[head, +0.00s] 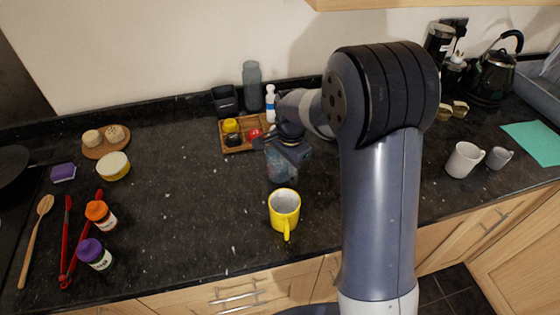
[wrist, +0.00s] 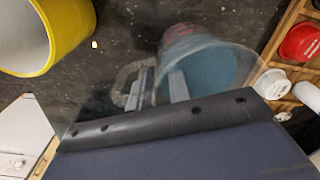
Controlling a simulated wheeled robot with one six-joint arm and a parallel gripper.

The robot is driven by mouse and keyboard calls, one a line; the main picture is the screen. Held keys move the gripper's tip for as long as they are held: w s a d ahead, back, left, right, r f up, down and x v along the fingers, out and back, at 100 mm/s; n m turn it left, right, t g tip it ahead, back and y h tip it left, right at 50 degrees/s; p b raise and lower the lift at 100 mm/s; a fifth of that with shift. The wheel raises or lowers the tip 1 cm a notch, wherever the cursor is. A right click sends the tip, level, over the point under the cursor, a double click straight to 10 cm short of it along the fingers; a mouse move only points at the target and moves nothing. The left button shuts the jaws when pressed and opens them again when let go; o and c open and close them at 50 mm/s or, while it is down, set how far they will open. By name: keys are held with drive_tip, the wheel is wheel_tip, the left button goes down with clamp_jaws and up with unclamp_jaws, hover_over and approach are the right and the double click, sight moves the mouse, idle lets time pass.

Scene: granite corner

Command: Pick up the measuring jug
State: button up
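The measuring jug (head: 281,168) is clear with a bluish tint and stands on the dark counter, partly hidden under my gripper (head: 286,152) in the head view. In the wrist view the jug (wrist: 212,62) shows red markings on its side and a clear handle (wrist: 125,76) on its left. My gripper (wrist: 159,88) has its two grey fingers apart, with a gap between them, at the handle side of the jug. Whether the fingers touch the jug or its handle cannot be told.
A yellow mug (head: 285,212) stands close in front of the jug. A wooden tray (head: 231,148) with small items is behind it. A bottle (head: 270,104) and a grey jar (head: 252,86) stand at the wall.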

clamp_jaws()
drive_tip(key=shift+r, duration=0.2)
idle(0.3)
